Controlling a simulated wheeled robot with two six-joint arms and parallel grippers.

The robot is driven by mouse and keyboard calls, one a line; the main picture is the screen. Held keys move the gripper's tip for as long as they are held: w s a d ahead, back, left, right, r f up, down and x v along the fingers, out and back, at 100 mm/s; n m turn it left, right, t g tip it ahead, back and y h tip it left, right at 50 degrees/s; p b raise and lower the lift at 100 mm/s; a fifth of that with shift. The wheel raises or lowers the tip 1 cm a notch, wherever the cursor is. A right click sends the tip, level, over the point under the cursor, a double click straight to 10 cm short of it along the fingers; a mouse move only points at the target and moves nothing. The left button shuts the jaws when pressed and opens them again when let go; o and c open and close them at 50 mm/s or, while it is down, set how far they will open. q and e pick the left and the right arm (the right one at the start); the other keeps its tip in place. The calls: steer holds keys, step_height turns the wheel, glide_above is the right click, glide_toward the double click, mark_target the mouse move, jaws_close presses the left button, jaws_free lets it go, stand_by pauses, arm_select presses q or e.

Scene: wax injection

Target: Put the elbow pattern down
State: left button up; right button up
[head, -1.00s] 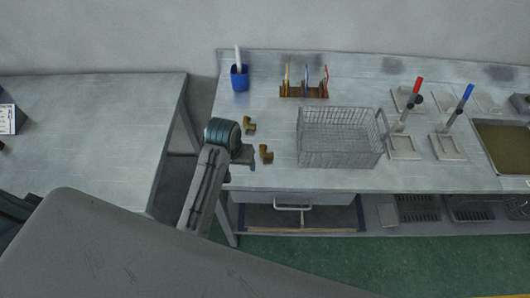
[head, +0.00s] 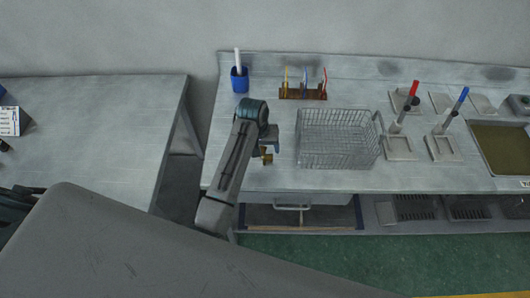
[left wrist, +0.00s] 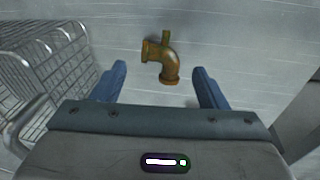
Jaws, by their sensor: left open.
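A brown-gold elbow pattern (head: 266,156) lies on the metal bench left of the wire basket, partly covered by my left gripper (head: 268,146) in the head view. In the left wrist view the elbow pattern (left wrist: 166,62) rests on the bench, with its short stem pointing up in the picture. The blue fingers of my left gripper (left wrist: 159,70) are spread wide at either side, and no contact with the pattern shows. A second elbow pattern seen earlier is hidden behind my arm now. My right gripper is not in view.
The wire basket (head: 300,152) stands close right of the gripper. A blue cup (head: 239,82) and a wooden tool rack (head: 302,94) stand at the back. Stands with red and blue handles are farther right. The bench in front of the basket is clear.

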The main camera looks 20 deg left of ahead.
mark_target(265, 154)
arm_select(q)
steer(key=shift+w+d+f+p, duration=0.15)
steer(key=shift+f+p, duration=0.1)
steer(key=shift+f, duration=0.65)
steer(key=shift+w+d+f+p, duration=0.1)
steer(key=shift+f+p, duration=0.15)
steer(key=shift+f, duration=0.6)
steer(key=c, duration=1.1)
steer(key=shift+o, duration=0.2)
steer(key=shift+r, duration=0.2)
